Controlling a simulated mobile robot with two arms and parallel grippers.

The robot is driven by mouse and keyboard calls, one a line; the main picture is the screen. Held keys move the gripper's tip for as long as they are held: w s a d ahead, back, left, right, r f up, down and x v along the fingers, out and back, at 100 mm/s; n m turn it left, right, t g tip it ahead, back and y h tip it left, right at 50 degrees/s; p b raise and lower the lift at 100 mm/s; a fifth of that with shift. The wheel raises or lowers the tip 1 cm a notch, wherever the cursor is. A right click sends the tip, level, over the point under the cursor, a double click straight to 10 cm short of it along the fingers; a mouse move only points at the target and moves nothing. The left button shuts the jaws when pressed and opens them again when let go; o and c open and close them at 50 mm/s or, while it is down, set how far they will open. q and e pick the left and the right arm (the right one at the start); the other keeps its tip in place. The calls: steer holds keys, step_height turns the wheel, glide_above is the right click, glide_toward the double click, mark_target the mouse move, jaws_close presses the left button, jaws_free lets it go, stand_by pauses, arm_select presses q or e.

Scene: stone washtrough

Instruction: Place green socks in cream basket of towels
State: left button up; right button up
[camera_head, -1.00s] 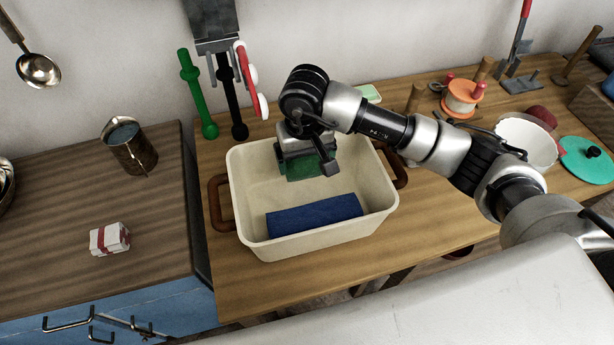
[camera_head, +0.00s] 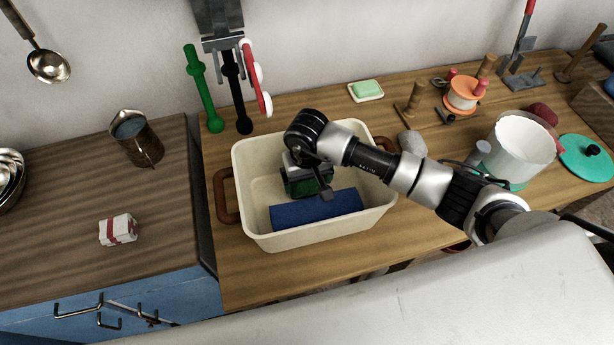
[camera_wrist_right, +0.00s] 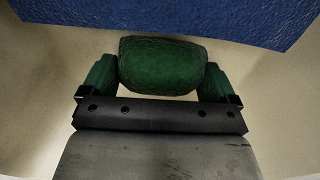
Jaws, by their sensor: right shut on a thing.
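The cream basket (camera_head: 262,232) stands on the wooden worktop, with brown handles at its sides. A folded blue towel (camera_head: 335,205) lies on its floor near the front wall, and its edge also shows in the right wrist view (camera_wrist_right: 230,18). My right gripper (camera_head: 308,190) is down inside the basket, behind the towel. In the right wrist view it is shut on the rolled green socks (camera_wrist_right: 160,66), with a green finger on each side. The arm partly hides the socks in the head view. My left gripper is not in view.
A white pot (camera_head: 522,150) and a green lid (camera_head: 588,160) stand at the right. A soap dish (camera_head: 366,91) is behind the basket. A metal mug (camera_head: 136,140) and a red-and-white packet (camera_head: 118,229) sit on the left counter.

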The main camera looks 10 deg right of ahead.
steer(key=shift+f, duration=0.15)
steer(key=o, duration=0.7)
steer(key=shift+c, duration=0.2)
steer(key=shift+r, duration=0.6)
step_height(320, 180, up, 11)
steer(key=b, duration=0.2)
steer(key=shift+b, duration=0.4)
